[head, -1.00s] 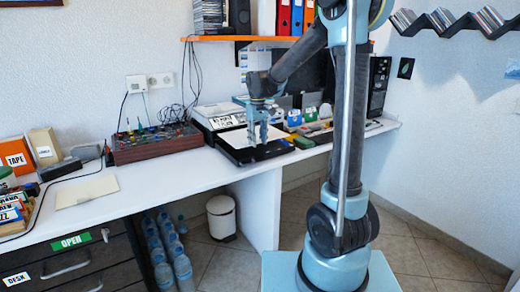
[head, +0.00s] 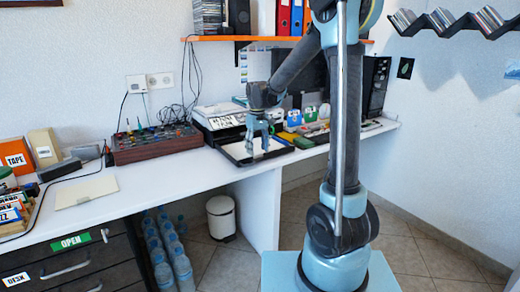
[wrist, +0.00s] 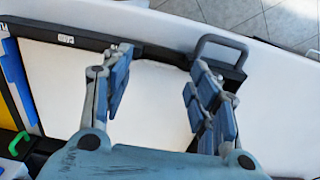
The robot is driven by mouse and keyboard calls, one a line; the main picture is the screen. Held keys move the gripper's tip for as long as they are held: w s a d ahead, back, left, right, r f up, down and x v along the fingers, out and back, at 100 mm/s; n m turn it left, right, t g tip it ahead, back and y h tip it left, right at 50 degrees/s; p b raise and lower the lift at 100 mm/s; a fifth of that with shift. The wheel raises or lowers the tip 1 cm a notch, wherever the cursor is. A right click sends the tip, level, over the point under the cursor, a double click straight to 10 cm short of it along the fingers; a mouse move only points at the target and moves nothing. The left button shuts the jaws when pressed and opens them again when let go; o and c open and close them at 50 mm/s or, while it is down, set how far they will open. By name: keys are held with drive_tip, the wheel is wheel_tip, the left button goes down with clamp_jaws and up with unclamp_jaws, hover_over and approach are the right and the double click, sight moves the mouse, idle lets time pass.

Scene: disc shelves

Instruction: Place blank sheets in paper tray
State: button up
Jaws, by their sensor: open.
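The black paper tray (head: 240,164) sits on the white desk, below the printer-like machine. White blank sheets (head: 244,151) lie inside its rim. In the wrist view the sheets (wrist: 158,100) fill most of the tray (wrist: 110,38), with a small label on its rim and a dark handle on its right side. My gripper (head: 258,152) is over the tray, pointing down. In the wrist view its blue fingers (wrist: 156,100) are spread apart with nothing clamped between them. The gap between fingertips and sheets is hard to judge.
A printer-like machine (head: 220,122) stands behind the tray. A brown mixer box (head: 155,145) is to the left, and a cream folder (head: 86,192) lies farther left. The desk between folder and tray is clear.

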drive_tip(key=shift+r, duration=0.1)
wheel_tip(320, 180, up, 11)
drive_tip(key=s+d+m, duration=0.1)
drive_tip(key=s+d, duration=0.6)
drive_tip(key=s+d+f+m, duration=0.2)
drive_tip(key=s+d+f, duration=0.3)
drive_tip(key=s, duration=0.3)
drive_tip(key=s+d+f+m+t, duration=0.1)
drive_tip(key=s+d+f, duration=0.4)
drive_tip(key=s, duration=0.3)
drive_tip(key=s+d+f+m+t, duration=0.1)
drive_tip(key=s+d+f+m, duration=0.1)
drive_tip(key=s+d+f, duration=0.3)
drive_tip(key=s, duration=0.3)
drive_tip(key=shift+s+d+f+m, duration=0.15)
drive_tip(key=shift+s+d+m, duration=0.15)
drive_tip(key=shift+s+d, duration=0.1)
drive_tip(key=shift+a, duration=0.1)
drive_tip(key=shift+w+f, duration=0.2)
drive_tip(key=shift+w, duration=0.2)
